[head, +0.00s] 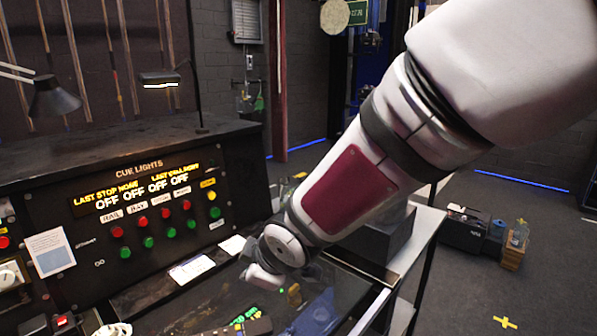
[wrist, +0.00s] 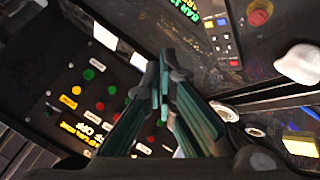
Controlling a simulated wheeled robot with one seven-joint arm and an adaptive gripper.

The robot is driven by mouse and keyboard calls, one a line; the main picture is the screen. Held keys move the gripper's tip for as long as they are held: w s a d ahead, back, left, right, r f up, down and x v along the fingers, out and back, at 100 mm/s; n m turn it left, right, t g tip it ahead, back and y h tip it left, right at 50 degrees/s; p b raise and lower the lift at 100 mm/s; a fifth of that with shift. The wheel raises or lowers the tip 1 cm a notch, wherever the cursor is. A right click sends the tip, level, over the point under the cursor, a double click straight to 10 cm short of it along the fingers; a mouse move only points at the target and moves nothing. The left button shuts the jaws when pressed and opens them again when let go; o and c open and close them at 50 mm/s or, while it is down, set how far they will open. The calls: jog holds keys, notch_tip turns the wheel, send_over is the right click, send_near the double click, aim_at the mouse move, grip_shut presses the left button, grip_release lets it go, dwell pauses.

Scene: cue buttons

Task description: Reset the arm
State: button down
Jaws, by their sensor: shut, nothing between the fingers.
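My arm crosses the right half of the head view, and its wrist end hangs above the desk in front of the cue lights panel (head: 95,205). My gripper (wrist: 160,82) shows in the wrist view with its fingertips together and nothing between them. In the head view the fingers are mostly hidden behind my wrist. The cue lights panel has a row of red buttons (head: 117,232) above a row of green buttons (head: 148,242), with a yellow one at the right end. The panel also shows in the wrist view (wrist: 50,100), tilted. The gripper is apart from the buttons.
A desk lamp (head: 52,98) stands at the left. White papers (head: 192,268) lie on the desk below the panel. A metal-edged table (head: 425,232) is under my arm. A black box (head: 466,232) and a wooden crate (head: 512,255) stand on the floor at right, with open floor in front.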

jog(key=s+d+r+m+h, duration=0.1)
jog(key=s+d+r+m, duration=0.2)
jog(key=d, duration=0.4)
jog(key=s+d+r+m+h, duration=0.2)
jog(key=d+r+m, duration=0.1)
jog(key=d, duration=0.4)
jog(key=s+d+r+m+h, duration=0.1)
jog(key=s+d+r+m, duration=0.2)
jog(key=d, duration=0.4)
jog(key=s+d+m+g, duration=0.1)
jog(key=s+d+m, duration=0.2)
jog(key=s, duration=0.4)
jog(key=s+d+m+g, duration=0.1)
jog(key=s+d+m, duration=0.3)
jog(key=s, duration=0.4)
jog(key=shift+d+r+m+h, duration=0.25)
jog(key=shift+r+m+h, duration=0.05)
jog(key=shift+r, duration=0.1)
